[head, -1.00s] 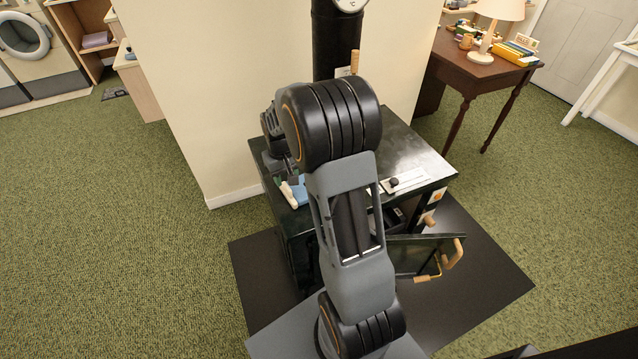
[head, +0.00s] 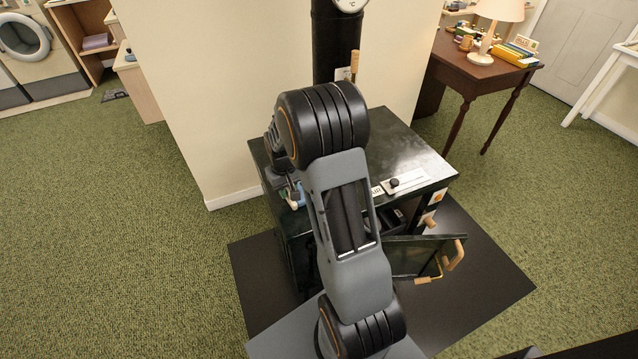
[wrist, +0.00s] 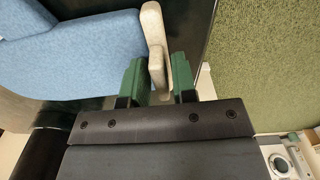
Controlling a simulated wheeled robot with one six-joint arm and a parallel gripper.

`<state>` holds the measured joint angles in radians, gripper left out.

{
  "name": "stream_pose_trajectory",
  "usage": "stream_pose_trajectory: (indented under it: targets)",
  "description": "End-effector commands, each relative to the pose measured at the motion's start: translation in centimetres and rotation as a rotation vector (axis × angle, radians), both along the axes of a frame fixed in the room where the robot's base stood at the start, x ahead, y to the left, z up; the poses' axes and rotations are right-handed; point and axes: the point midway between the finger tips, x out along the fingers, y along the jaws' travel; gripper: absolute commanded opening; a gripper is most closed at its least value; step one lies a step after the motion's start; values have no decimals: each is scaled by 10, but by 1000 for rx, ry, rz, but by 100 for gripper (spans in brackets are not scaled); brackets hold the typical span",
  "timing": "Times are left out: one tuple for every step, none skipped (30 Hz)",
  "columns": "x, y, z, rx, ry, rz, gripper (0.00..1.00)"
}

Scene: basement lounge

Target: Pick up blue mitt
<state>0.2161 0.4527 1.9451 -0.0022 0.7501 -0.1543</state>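The blue mitt (wrist: 75,55) fills the left of the wrist view, with its cream cuff (wrist: 152,35) at its right end. It lies on the black stove top (head: 405,150); in the head view only a small blue piece (head: 300,196) shows past my arm. My gripper (wrist: 160,82) has its two green fingers on either side of the cream cuff edge. A narrow gap seems to show between the cuff and the right finger, so the fingers look open around it. My arm hides most of the gripper in the head view.
The stove's door (head: 415,257) hangs open at the front right. A black stove pipe (head: 335,45) rises at the back, beside a cream wall (head: 230,100). A small plate with a black knob (head: 394,182) is on the stove top. A wooden desk (head: 465,75) stands at the back right.

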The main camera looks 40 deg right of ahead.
Motion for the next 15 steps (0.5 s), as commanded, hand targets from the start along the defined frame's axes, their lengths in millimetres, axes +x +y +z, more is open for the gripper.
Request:
stream_pose_trajectory:
  targets:
    - [0, 0, 0, 0, 0, 0, 21]
    - [0, 0, 0, 0, 0, 0, 18]
    - [0, 0, 0, 0, 0, 0, 14]
    - [0, 0, 0, 0, 0, 0, 11]
    - [0, 0, 0, 0, 0, 0, 8]
    - [0, 0, 0, 0, 0, 0, 4]
    - [0, 0, 0, 0, 0, 0, 1]
    - [0, 0, 0, 0, 0, 0, 0]
    - [0, 0, 0, 0, 0, 0, 0]
    - [0, 0, 0, 0, 0, 0, 0]
    - [0, 0, 0, 0, 0, 0, 0]
    - [0, 0, 0, 0, 0, 0, 0]
    - [0, 0, 0, 0, 0, 0, 0]
    - [0, 0, 0, 0, 0, 0, 0]
    - [0, 0, 0, 0, 0, 0, 0]
